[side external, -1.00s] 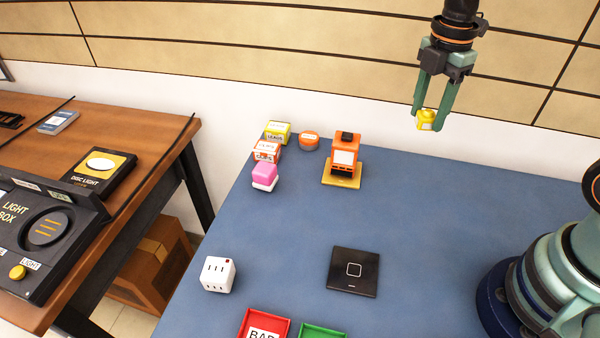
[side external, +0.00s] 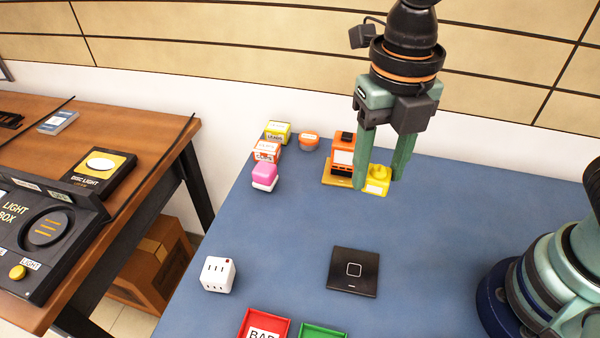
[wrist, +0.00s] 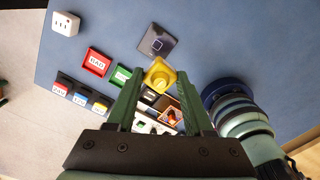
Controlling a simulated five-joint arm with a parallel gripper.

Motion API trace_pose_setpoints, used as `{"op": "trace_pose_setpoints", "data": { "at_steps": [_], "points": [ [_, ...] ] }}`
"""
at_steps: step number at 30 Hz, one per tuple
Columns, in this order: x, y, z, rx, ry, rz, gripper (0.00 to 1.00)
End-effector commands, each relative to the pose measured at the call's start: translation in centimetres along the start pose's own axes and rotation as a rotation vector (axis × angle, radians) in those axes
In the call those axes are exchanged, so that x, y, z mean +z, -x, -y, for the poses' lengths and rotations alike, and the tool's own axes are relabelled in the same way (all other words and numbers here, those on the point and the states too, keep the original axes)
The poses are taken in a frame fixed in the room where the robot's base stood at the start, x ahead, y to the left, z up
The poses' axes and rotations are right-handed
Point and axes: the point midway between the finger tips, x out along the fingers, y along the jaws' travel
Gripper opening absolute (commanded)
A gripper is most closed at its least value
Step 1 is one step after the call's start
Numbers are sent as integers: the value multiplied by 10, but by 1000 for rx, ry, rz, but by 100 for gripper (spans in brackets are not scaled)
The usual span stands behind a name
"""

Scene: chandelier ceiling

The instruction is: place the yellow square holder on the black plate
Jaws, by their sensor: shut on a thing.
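The yellow square holder (side external: 377,181) is held between the fingertips of my gripper (side external: 380,183), above the blue table. It also shows in the wrist view (wrist: 159,75) between the green fingers (wrist: 160,95). The black plate (side external: 353,271) lies flat on the table, in front of and below the held holder, with a light square outline at its centre. In the wrist view the plate (wrist: 157,42) shows just beyond the holder, apart from it.
A white cube (side external: 218,274) sits left of the plate. A red tray (side external: 264,325) and a green tray (side external: 322,331) lie at the front edge. Table around the plate is clear.

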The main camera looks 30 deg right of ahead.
Motion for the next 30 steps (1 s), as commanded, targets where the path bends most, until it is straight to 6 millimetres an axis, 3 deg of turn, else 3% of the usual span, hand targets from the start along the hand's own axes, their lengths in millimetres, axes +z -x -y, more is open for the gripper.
{"op": "trace_pose_setpoints", "data": {
  "at_steps": [4, 7, 21, 25, 30],
  "points": [
    [-12, -2, -7, -1, 84, -1, 0],
    [-14, -14, -7, -4, 98, -3, 0],
    [-14, -125, -6, -8, 94, -6, 0],
    [-14, -148, -6, -6, 93, -5, 0],
    [-14, -161, -7, -2, 93, -2, 0]
  ]
}}
